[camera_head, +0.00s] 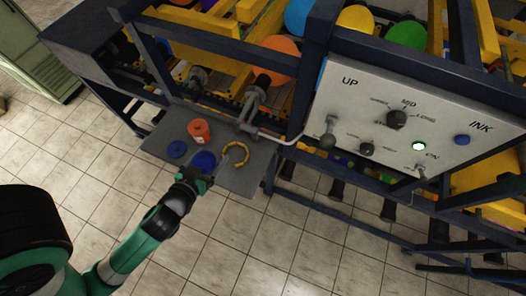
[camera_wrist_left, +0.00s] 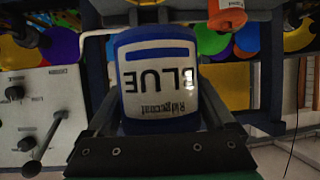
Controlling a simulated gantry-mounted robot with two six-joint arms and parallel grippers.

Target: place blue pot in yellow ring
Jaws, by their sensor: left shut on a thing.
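The blue pot (camera_head: 204,161) is at the front of the grey shelf in the head view, at the tip of my left gripper (camera_head: 197,179). In the left wrist view the blue pot (camera_wrist_left: 160,75) fills the middle, with a white label reading BLUE upside down, between the two dark fingers of the gripper (camera_wrist_left: 158,125). The left gripper is shut on it. The yellow ring (camera_head: 245,154) lies on the shelf just right of the pot and looks open on one side. Whether the pot touches the shelf cannot be told. My right gripper is not in view.
An orange pot (camera_head: 199,132) stands on the grey shelf (camera_head: 241,181) behind the blue pot. A metal lever (camera_head: 280,136) and the control panel (camera_head: 400,110) are on the right. The machine frame rises behind.

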